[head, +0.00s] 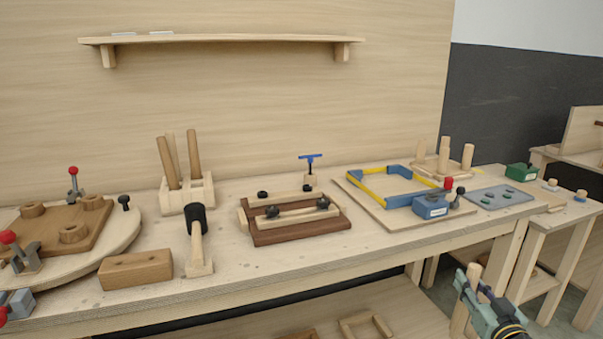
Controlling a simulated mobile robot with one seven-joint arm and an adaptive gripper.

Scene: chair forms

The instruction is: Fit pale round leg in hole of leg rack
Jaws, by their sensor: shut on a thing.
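My gripper (483,297) is at the bottom right, in front of the bench edge. It is shut on a pale round leg (474,272), whose upper end shows above the fingers; it stands slightly tilted. A low pale rack (428,172) at the back right of the bench holds several upright pale round legs; its holes are too small to make out. A second pale block rack (187,204) at the back left holds several longer, partly darker sticks. I cannot tell for certain which is the leg rack. The held leg is apart from both.
A board with a yellow and blue frame (382,181) and a blue clamp block (431,206) lies in front of the right rack. A grey plate (499,199) is right of it.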

